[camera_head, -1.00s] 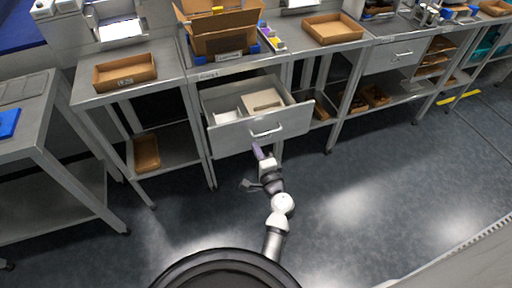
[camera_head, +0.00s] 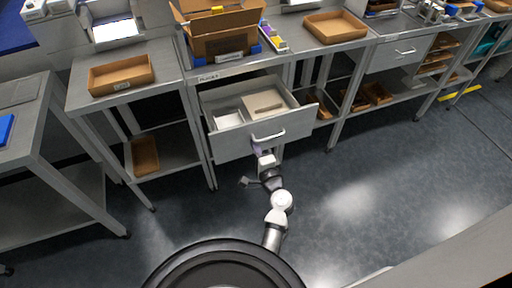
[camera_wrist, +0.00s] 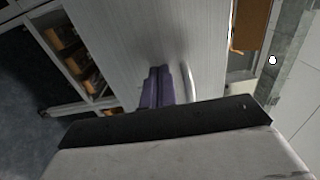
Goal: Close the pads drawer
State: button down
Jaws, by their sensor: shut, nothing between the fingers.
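The pads drawer (camera_head: 232,146) is pulled out of the bench below the open cardboard box. It holds a white stack and a beige box in the head view. Its bar handle (camera_head: 268,137) is on the front panel, and shows in the wrist view (camera_wrist: 190,84) beside my fingers. My gripper (camera_head: 257,148) is at the drawer front, just below and left of the handle. In the wrist view, its purple fingers (camera_wrist: 158,86) are together, with nothing between them, pointing at the grey front panel (camera_wrist: 130,40). I cannot tell whether the fingertips touch the panel.
The cardboard box (camera_head: 220,38) stands on the bench above the drawer. A brown tray (camera_head: 121,84) sits on the left table, and another tray (camera_head: 335,38) on the right. A second drawer (camera_head: 396,55) further right is shut. The floor in front is clear.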

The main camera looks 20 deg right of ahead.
jog(key=w+b, duration=0.2)
jog(key=w, duration=0.5)
jog(key=w+b, duration=0.2)
jog(key=w, duration=0.6)
jog(key=w+b, duration=0.2)
jog(key=w, duration=0.6)
jog(key=shift+a, duration=0.4)
jog(key=shift+w, duration=0.25)
jog(key=shift+w+r, duration=0.1)
jog(key=shift+r, duration=0.25)
jog(key=shift+r, duration=0.1)
